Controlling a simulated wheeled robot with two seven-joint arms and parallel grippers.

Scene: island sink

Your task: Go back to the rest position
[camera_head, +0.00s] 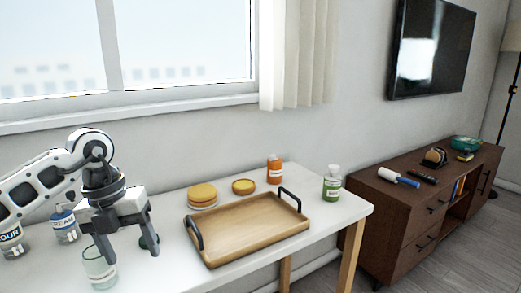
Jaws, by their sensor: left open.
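My left gripper (131,248) comes in from the left and hangs over the white table, pointing down. Its two fingers are spread apart and I see nothing held between them. A clear glass (99,270) stands at the lower left, close to the left finger; I cannot tell whether they touch. My right gripper is not in view.
A wooden tray (247,230) with dark handles lies on the white table (335,217). Behind it are yellow-topped round containers (203,195), an orange bottle (274,170) and a green bottle (332,184). Labelled jars (65,224) stand at left. A brown cabinet (400,205) is at right.

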